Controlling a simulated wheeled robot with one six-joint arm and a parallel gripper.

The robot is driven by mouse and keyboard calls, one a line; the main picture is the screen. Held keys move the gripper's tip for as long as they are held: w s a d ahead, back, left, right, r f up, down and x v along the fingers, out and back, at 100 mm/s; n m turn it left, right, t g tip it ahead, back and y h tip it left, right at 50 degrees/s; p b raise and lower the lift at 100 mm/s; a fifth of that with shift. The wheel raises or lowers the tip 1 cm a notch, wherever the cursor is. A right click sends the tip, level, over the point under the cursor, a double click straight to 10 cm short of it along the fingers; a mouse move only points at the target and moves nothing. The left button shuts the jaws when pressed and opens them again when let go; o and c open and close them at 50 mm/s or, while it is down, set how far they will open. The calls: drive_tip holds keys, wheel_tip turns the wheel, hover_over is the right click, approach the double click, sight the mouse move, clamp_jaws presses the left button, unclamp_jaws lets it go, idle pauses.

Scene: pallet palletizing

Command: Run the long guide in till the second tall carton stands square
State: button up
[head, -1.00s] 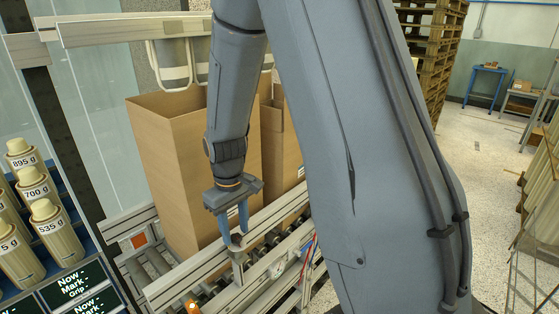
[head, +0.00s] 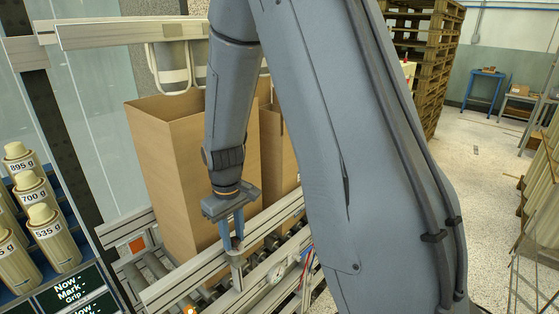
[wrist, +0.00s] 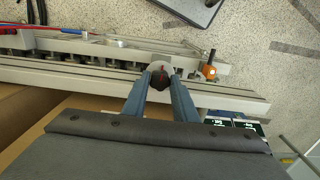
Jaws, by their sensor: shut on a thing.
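The long guide (head: 272,222) is a pale metal rail running along the near side of the roller conveyor; it also shows in the wrist view (wrist: 60,72). My gripper (head: 236,246) points down at the rail. In the wrist view its blue fingers (wrist: 160,78) are shut on a round knob (wrist: 161,67) at the rail. A tall open brown carton (head: 165,165) stands on the rollers behind the rail. Another tall carton (head: 276,150) stands to its right, partly hidden by my arm. Whether either touches the rail is unclear.
Rollers (head: 140,278) show at the conveyor's left end. A rack of labelled weights (head: 45,235) stands at the left, with dark sign panels below. White holders (head: 172,68) hang above the cartons. Stacked pallets (head: 425,70) stand at the back right. An orange-topped part (wrist: 209,68) sits by the rail.

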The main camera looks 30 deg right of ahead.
drive_tip(key=shift+w+a, duration=0.2)
drive_tip(key=shift+w, duration=0.45)
drive_tip(key=shift+w+a, duration=0.15)
drive_tip(key=shift+w, duration=0.45)
drive_tip(key=o, duration=1)
drive_tip(key=shift+c, duration=0.2)
drive_tip(key=shift+s+r, duration=0.1)
drive_tip(key=shift+r, duration=0.1)
drive_tip(key=shift+r+p, duration=2)
drive_tip(key=shift+r, duration=0.35)
drive_tip(key=s+d+m+t+b, duration=0.1)
drive_tip(key=s+m+b, duration=0.2)
drive_tip(key=s+b, duration=0.4)
drive_tip(key=s, duration=0.6)
drive_tip(key=shift+s+d+f+m, duration=0.15)
drive_tip(key=shift+s+f+m, duration=0.15)
drive_tip(key=shift+f, duration=0.1)
